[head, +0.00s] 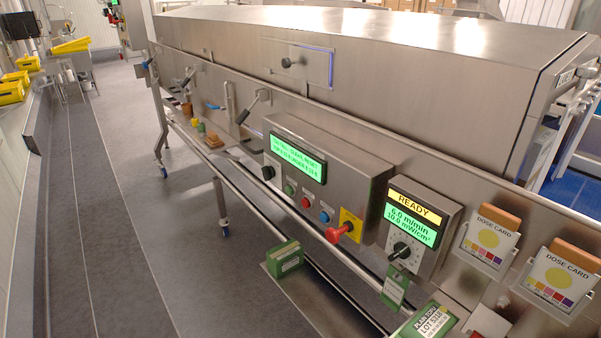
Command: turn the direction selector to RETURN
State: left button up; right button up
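A steel control box (330,180) is fixed to the side of the conveyor tunnel. It has a green text screen (298,158). A black rotary knob (267,173) sits at its lower left, and its label is too small to read, so I cannot tell its setting or whether it is the direction selector. To its right are green, red and blue buttons and a red rotary handle (340,232) on a yellow plate. A separate box (421,217) reads READY and carries a black dial (401,250) with a scale. Neither of my grippers is in view.
Steel rails (262,211) run in front of the tunnel below the controls. Green boxes (286,258), (433,322) lie low at the front. Dose cards (489,238), (557,280) stand in holders at the right. The grey floor aisle (110,220) on the left is clear.

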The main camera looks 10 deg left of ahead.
aim_at(268, 172)
jog(key=i+j+z, duration=0.15)
jog(key=j+z, duration=0.15)
jog(key=i+j+z, duration=0.1)
jog(key=j+z, duration=0.15)
jog(key=j, duration=0.3)
jog(key=i+j+z, duration=0.15)
jog(key=j, duration=0.3)
jog(key=j+z, duration=0.15)
jog(key=j, duration=0.3)
jog(key=i+j, duration=0.1)
jog(key=j, duration=0.85)
jog(key=i+j+z, duration=0.15)
jog(key=j, duration=0.75)
